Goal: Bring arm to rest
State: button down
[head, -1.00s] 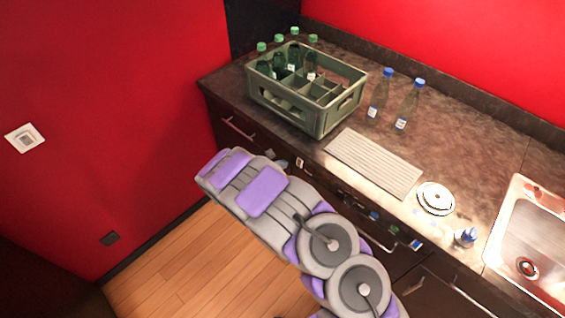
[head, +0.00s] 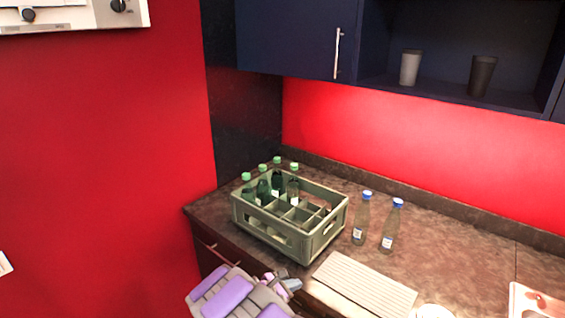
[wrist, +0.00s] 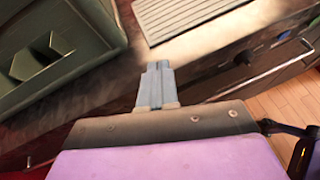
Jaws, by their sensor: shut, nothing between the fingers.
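My arm shows at the bottom of the head view, grey with purple pads, in front of the counter's front edge. My gripper (wrist: 158,68) is shut and empty in the wrist view, its grey fingers together and pointing toward the counter edge. It also shows small in the head view (head: 287,284), below and in front of the green crate (head: 292,236). The crate's wall fills the upper left of the wrist view (wrist: 40,25). The gripper appears apart from the crate, but the exact gap cannot be told.
The crate holds several green-capped bottles (head: 264,190). Two blue-capped bottles (head: 361,222) (head: 391,228) stand on the counter (head: 450,250) to its right. A ribbed mat (head: 362,288) lies near the front edge. A sink (head: 535,300) is at far right. Dark blue cabinets (head: 290,35) hang above.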

jog(key=s+d+r+m+g+h, duration=0.1)
jog(key=s+d+r+m+g, duration=0.15)
jog(key=d+r+m, duration=0.35)
jog(key=s+d+r+m+g, duration=0.2)
jog(key=s+d+r, duration=0.25)
jog(key=d, duration=0.35)
jog(key=s+d+r+m+g+y, duration=0.1)
jog(key=s+d+r+m+g, duration=0.15)
jog(key=s, duration=0.25)
jog(key=s+d+r+m+g, duration=0.1)
jog(key=s+d+r+m, duration=0.2)
jog(key=s+r, duration=0.15)
jog(key=s+r+m+g+y, duration=0.25)
jog(key=s+m+y, duration=0.45)
jog(key=s, duration=1.3)
jog(key=s+a+m+y, duration=0.3)
jog(key=s+a+m, duration=0.1)
jog(key=s+a, duration=0.3)
jog(key=shift+s+a+r+t, duration=0.2)
jog(key=shift+s+t, duration=0.15)
jog(key=shift+s, duration=0.8)
jog(key=c, duration=1.8)
grip_release()
jog(key=shift+a, duration=0.1)
